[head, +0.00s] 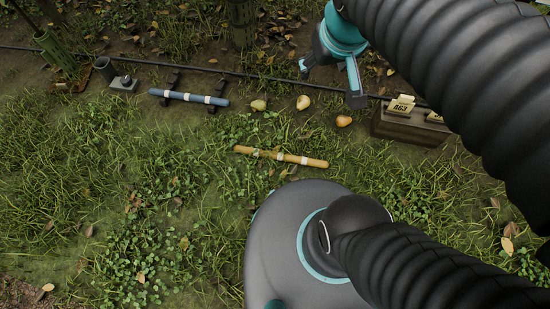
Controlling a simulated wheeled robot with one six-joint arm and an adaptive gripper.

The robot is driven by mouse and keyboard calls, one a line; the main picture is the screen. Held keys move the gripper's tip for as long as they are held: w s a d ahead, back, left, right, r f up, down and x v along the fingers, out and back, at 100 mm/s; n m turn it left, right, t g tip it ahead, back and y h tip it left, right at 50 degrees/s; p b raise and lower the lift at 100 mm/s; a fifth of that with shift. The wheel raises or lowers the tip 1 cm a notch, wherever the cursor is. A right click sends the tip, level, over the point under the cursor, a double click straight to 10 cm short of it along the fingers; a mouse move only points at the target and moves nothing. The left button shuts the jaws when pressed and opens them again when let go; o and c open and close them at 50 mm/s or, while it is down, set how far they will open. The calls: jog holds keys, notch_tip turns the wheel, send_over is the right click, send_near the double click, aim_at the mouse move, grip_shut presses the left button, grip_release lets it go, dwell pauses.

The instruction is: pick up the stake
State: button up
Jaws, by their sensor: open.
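A tan wooden stake (281,156) with pale bands lies on the grass in the middle of the view, nearly level and tilted slightly down to the right. My gripper (331,82) is above and to the right of it in the picture, with its fingers spread and nothing between them. The gripper is apart from the stake. Its height above the ground is hard to tell.
A blue-grey rod (189,97) with white bands rests on two dark supports. A box with labelled cards (410,128) stands right. A thin dark hose (142,60) crosses behind. Open grass lies left.

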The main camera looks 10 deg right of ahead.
jog(key=w+a+f+n+g, duration=0.3)
jog(key=w+a+f+n, duration=0.15)
jog(key=w+f, duration=0.65)
jog(key=n+g+h+b, duration=0.3)
jog(key=n+h, duration=0.1)
jog(key=n, duration=0.4)
send_over(265, 152)
jog(key=a, duration=0.2)
jog(key=f, duration=4.7)
jog(key=shift+w+a+f, duration=0.15)
jog(key=shift+w+a, duration=0.05)
jog(key=shift+w, duration=0.05)
jog(key=shift+b+x, duration=0.45)
jog(key=shift+x, duration=2.5)
jog(key=shift+d, duration=0.1)
grip_shut()
